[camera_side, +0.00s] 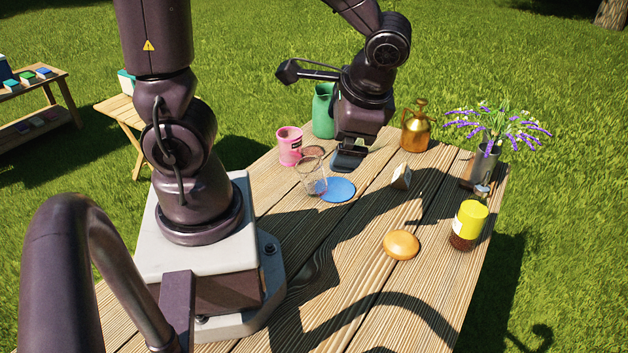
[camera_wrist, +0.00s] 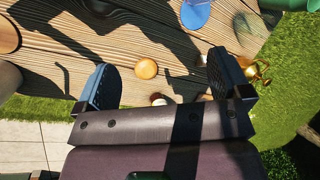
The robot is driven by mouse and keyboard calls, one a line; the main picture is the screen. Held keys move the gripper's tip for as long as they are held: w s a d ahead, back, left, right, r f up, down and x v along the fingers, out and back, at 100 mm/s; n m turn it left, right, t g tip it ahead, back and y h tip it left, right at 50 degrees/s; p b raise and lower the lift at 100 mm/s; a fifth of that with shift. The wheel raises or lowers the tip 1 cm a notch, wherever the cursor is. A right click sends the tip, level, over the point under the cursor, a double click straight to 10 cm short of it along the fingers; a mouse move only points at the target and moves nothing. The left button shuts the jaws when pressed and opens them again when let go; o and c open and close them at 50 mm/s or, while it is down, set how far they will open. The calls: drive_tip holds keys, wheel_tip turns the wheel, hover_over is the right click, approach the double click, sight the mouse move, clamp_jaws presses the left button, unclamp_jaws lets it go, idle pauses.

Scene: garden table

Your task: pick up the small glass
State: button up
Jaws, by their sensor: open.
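The small clear glass (camera_side: 313,175) stands on the wooden table, at the left edge of a round blue coaster (camera_side: 338,190); I cannot tell whether they touch. My gripper (camera_side: 348,160) is above the table, just right of and behind the glass in the side view, pointing down. In the wrist view my gripper (camera_wrist: 160,64) shows two dark blue fingers wide apart, with nothing held between them. The blue coaster (camera_wrist: 196,12) is at the top of the wrist view. I cannot clearly make out the glass there.
A pink cup (camera_side: 289,146) and green jug (camera_side: 323,112) stand behind the glass. A gold can (camera_side: 415,132), small block (camera_side: 401,177), round orange-brown object (camera_side: 401,244), yellow-lidded jar (camera_side: 468,223) and flower vase (camera_side: 483,162) are to the right.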

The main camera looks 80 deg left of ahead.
drive_tip(key=a+f+m+y, duration=0.2)
drive_tip(key=f+m+y, duration=0.2)
drive_tip(key=f, duration=0.3)
drive_tip(key=a+f+m+t+y, duration=0.1)
drive_tip(key=a+f+m+y, duration=0.1)
drive_tip(key=f+m+y, duration=0.2)
drive_tip(key=s+a+f+m+t+y, duration=0.1)
drive_tip(key=f+m+y, duration=0.3)
drive_tip(key=f, duration=0.6)
drive_tip(key=shift+a+f+m+y, duration=0.15)
drive_tip(key=shift+a+m+y, duration=0.35)
drive_tip(key=shift+y, duration=0.3)
drive_tip(key=shift+s+a+f+t, duration=0.15)
drive_tip(key=shift+a+t, duration=0.1)
drive_tip(key=shift+t, duration=0.15)
approach(310, 164)
drive_tip(key=shift+w+a+f, duration=0.1)
drive_tip(key=shift+a+f, duration=0.1)
drive_tip(key=shift+a, duration=0.4)
drive_tip(key=shift+w+a+f, duration=0.15)
drive_tip(key=shift+a+f, duration=0.1)
drive_tip(key=shift+a, duration=0.35)
drive_tip(key=shift+a+r, duration=0.2)
drive_tip(key=shift+a, duration=1.15)
drive_tip(key=shift+a+r, duration=0.15)
drive_tip(key=shift+a, duration=1.25)
drive_tip(key=shift+c, duration=0.3)
drive_tip(key=c, duration=1.1)
